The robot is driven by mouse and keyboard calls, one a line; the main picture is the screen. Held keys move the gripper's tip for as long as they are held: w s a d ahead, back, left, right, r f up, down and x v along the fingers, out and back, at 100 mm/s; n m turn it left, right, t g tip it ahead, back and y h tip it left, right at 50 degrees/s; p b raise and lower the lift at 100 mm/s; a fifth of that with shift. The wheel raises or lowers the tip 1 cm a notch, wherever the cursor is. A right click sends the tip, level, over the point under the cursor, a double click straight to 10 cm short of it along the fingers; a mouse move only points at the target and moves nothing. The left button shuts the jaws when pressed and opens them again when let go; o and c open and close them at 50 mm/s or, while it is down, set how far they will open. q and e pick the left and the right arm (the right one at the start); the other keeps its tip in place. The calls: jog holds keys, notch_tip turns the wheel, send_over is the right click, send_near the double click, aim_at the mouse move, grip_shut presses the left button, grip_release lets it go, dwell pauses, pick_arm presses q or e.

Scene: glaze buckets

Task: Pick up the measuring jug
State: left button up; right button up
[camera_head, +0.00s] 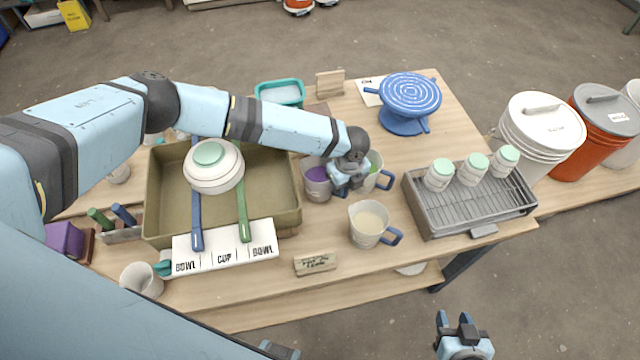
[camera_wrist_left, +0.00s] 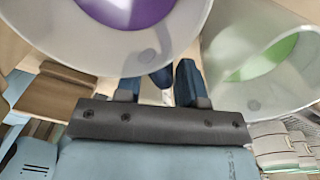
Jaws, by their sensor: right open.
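Three pale jugs stand on the table: one with purple contents (camera_head: 316,182), one with green contents and a blue handle (camera_head: 374,172), and one with cream contents and a blue handle (camera_head: 366,226). I cannot tell which is meant as the measuring jug. My left gripper (camera_head: 350,187) points down between the purple and green jugs. In the left wrist view, the purple jug (camera_wrist_left: 150,45) and green jug (camera_wrist_left: 250,75) flank its fingers (camera_wrist_left: 158,85). A blue handle part shows between the apart fingers, with a gap visible. My right gripper (camera_head: 457,326) is open and empty, beyond the table's front edge.
A blue banding wheel (camera_head: 410,97) stands behind. A grey rack tray (camera_head: 465,208) with small lidded jars is at right. An olive basin (camera_head: 272,200) with bowls is at left. A small wooden sign (camera_head: 315,263) lies at the front, and lidded buckets (camera_head: 541,130) stand far right.

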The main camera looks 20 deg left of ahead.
pick_arm(q)
grip_shut()
dwell(0.4)
jog(key=shift+r, duration=0.2)
jog(key=shift+r, duration=0.15)
notch_tip(320, 180, up, 19)
jog(key=b, duration=0.2)
jog(key=shift+r, duration=0.15)
dwell(0.8)
